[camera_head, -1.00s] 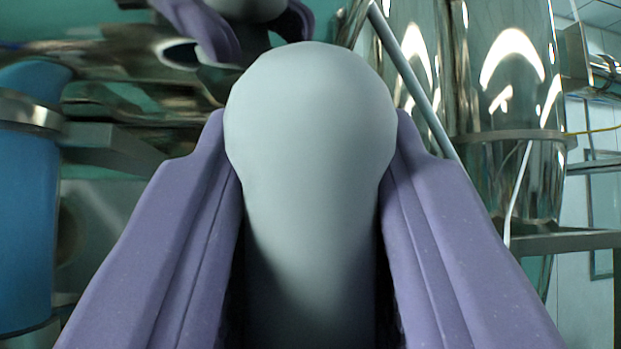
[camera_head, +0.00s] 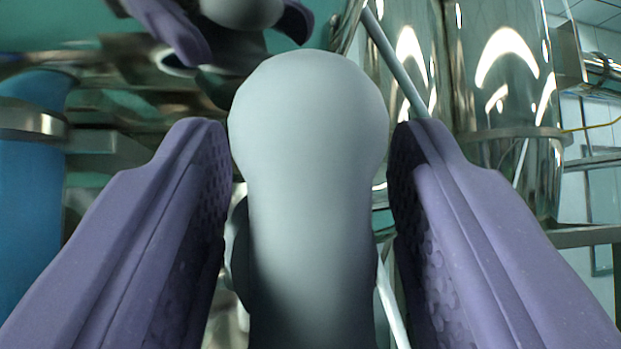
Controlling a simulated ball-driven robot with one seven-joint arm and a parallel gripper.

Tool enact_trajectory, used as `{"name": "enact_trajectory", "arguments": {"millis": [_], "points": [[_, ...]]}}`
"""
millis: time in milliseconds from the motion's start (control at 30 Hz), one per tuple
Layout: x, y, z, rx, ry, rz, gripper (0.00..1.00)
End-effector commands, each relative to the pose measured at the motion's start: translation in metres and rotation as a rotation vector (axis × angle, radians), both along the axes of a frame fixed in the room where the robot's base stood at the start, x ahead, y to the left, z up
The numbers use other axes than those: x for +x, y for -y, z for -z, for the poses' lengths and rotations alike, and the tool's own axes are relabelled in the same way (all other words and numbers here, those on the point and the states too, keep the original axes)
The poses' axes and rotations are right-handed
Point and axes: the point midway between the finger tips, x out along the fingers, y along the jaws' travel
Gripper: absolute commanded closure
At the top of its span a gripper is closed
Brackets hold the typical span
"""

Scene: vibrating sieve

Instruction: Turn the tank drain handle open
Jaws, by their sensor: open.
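A pale grey handle (camera_head: 312,210) with a rounded, bulbous end stands in the middle of the view. My gripper (camera_head: 306,135) is open, with one purple finger on each side of the handle. Narrow gaps show between the handle and both textured finger pads, wider lower down. The handle's bulb reaches a little above the fingertips. The handle's lower end runs out of the bottom of the view, and no valve is clearly visible behind it.
Shiny steel tanks (camera_head: 500,75) stand behind on the right, with a thin grey rod (camera_head: 395,62) in front. A blue cylinder (camera_head: 30,215) with a metal band is at the left. A polished surface (camera_head: 110,75) at the upper left mirrors my gripper and the handle.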

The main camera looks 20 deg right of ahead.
Motion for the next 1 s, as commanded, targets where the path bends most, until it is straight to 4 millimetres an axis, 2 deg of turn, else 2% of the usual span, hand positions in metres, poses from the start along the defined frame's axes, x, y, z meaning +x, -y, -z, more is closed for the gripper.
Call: {"name": "enact_trajectory", "arguments": {"millis": [200,400,1000], "points": [[-0.027,-0.009,0.031,-0.002,0.001,-0.003,0.51],[-0.046,-0.014,0.048,0.000,0.001,-0.001,0.51],[-0.049,-0.015,0.051,0.001,0.001,0.000,0.51]]}}
